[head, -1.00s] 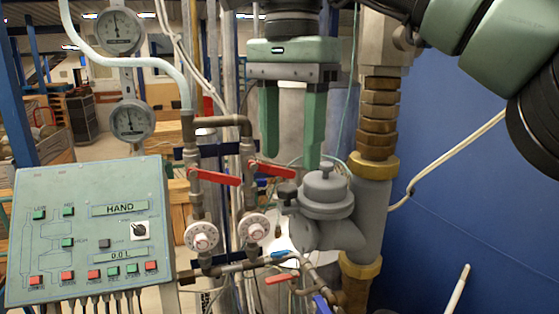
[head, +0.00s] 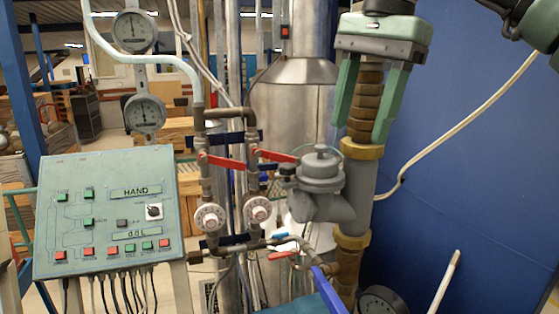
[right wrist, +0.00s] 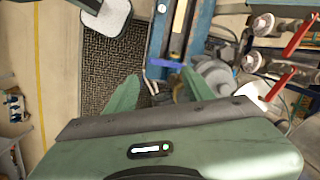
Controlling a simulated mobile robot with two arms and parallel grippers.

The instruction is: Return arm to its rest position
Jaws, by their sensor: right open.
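My right gripper (head: 364,124) hangs at the upper right of the head view, its two green fingers pointing down and spread apart. Part of my right arm shows at the upper right corner. My left gripper is not in view.
A grey valve body (head: 322,178) stands left of the pipe. Red-handled valves (head: 225,161), dials and a control panel (head: 108,215) marked HAND are further left. A blue wall (head: 480,170) fills the right, with a pale cable (head: 470,125) across it. A dark grating (right wrist: 100,65) lies below.

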